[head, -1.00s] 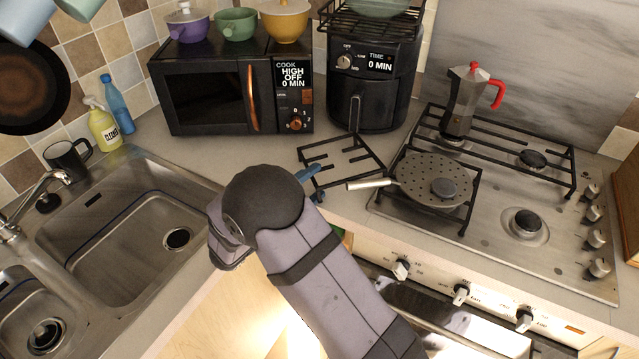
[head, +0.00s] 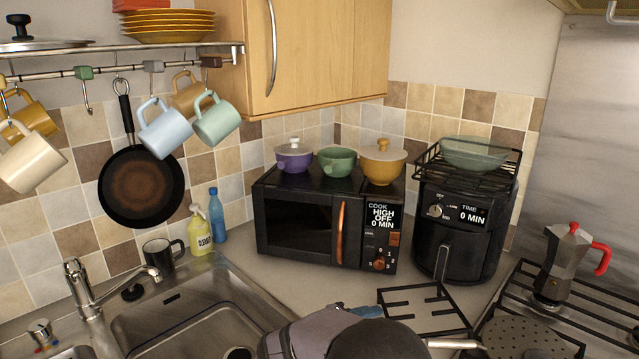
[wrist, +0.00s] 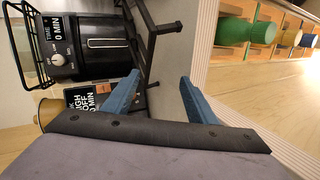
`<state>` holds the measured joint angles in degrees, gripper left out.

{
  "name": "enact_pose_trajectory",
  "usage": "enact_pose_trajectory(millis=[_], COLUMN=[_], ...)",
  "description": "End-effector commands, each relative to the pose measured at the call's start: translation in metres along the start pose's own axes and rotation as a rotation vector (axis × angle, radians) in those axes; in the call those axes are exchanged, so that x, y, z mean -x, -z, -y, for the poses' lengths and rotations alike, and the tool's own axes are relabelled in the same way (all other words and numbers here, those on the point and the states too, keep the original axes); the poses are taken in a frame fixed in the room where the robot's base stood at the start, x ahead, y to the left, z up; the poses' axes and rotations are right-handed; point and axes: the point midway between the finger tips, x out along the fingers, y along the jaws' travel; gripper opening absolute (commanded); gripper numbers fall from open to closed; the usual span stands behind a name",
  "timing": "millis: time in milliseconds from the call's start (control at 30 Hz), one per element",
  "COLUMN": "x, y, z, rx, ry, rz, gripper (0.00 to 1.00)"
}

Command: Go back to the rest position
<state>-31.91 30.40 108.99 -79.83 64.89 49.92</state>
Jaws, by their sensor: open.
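My gripper (wrist: 160,80) is open and empty in the wrist view, its two blue fingers apart. In the head view my arm is at the bottom edge, and only a bit of a blue finger (head: 366,311) shows beside the dark wrist joint. Several mugs hang from the rail at the upper left: a light blue mug (head: 166,132), a mint mug (head: 216,122), a cream mug (head: 30,162), a tan mug (head: 187,97) and a yellow mug (head: 28,116). A dark mug (head: 157,256) stands on the counter by the sink. My gripper is far from all of them.
A black pan (head: 141,188) hangs on the rail. The microwave (head: 296,229) carries pots. The air fryer (head: 459,245) stands right of it, a black grate (head: 422,300) in front. A moka pot (head: 566,262) stands on the hob. The sink (head: 180,312) is at lower left.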

Motion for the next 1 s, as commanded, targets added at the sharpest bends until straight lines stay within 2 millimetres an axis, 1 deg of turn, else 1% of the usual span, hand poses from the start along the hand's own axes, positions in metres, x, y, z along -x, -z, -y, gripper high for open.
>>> enact_pose_trajectory(millis=[33,167,233,267,300,367,467,500,567,600,667,700,800,900,1000], x=[0.011,0.043,0.063,0.061,0.055,0.052,0.05,0.051,0.053,0.056,0.055,0.057,0.069,0.086,0.101], y=[0.013,0.045,0.064,0.056,0.039,0.018,-0.013,-0.026,-0.045,-0.059,-0.093,-0.115,-0.167,-0.203,-0.225], z=[-0.004,-0.01,-0.017,-0.016,-0.014,-0.012,-0.008,-0.006,-0.001,0.002,0.009,0.017,0.035,0.053,0.066], rx=[-0.055,-0.179,-0.245,-0.256,-0.262,-0.276,-0.302,-0.312,-0.329,-0.341,-0.342,-0.349,-0.388,-0.444,-0.5], ry=[0.058,0.209,0.285,0.305,0.323,0.355,0.416,0.443,0.488,0.523,0.593,0.645,0.782,0.896,0.976], rz=[-0.043,-0.16,-0.233,-0.212,-0.157,-0.096,-0.002,0.035,0.091,0.131,0.199,0.241,0.333,0.394,0.428], gripper=[0.52,0.52,0.52,0.52,0.52,0.52,0.52,0.52,0.52,0.52,0.52,0.52,0.52,0.52,0.52])
